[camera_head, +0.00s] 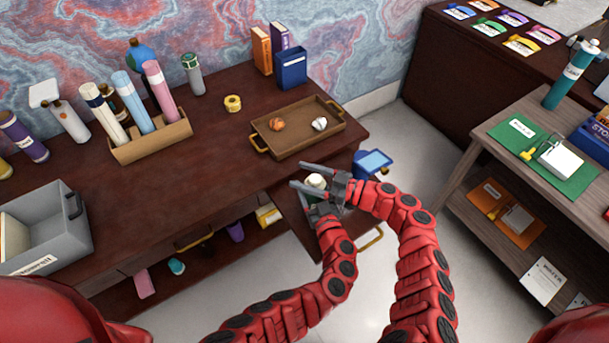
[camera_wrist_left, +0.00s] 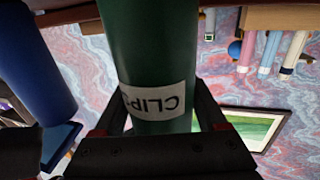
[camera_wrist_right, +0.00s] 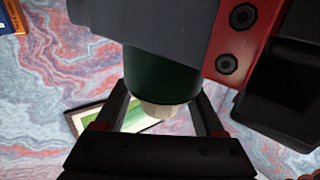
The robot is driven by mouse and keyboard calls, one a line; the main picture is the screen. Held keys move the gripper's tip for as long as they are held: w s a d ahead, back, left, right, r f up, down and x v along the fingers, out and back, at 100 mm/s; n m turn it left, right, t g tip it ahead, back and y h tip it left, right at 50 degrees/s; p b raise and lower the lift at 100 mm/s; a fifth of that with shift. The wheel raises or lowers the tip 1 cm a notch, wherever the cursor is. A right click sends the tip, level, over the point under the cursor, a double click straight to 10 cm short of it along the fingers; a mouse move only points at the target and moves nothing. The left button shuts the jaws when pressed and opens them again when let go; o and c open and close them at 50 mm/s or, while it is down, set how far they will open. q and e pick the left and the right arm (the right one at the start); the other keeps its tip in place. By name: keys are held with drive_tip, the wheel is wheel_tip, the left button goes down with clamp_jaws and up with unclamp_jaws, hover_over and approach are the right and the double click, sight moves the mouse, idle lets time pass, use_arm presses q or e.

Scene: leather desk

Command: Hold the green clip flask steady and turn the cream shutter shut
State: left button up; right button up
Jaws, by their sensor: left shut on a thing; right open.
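The green clip flask (camera_wrist_left: 150,55) fills the middle of the left wrist view, with a white CLIPS label that reads upside down there. My left gripper (camera_wrist_left: 162,115) is shut around its green body. The cream shutter (camera_head: 316,181) shows in the head view as a pale round top, with the flask body mostly hidden below. In the right wrist view the cream shutter (camera_wrist_right: 160,110) sits at the end of the dark green body. My right gripper (camera_head: 296,174) is open, its fingers on either side of the shutter; I cannot tell whether they touch it.
The brown tray (camera_head: 263,139) with two small objects stands on the desk just beyond the grippers. A blue item (camera_head: 374,161) is close to the right gripper. A tube rack (camera_head: 150,142) and a grey bin (camera_head: 75,235) stand left. The middle of the desk is clear.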

clamp_jaws()
idle(0.3)
drive_tip(key=shift+w+d+m+t+h, duration=0.15)
drive_tip(key=shift+m+t+h, duration=0.5)
drive_tip(key=shift+t, duration=0.4)
drive_tip(key=shift+w+m+t+h, duration=0.15)
drive_tip(key=shift+m+t+h, duration=0.3)
drive_tip(key=shift+m+t, duration=0.5)
unclamp_jaws()
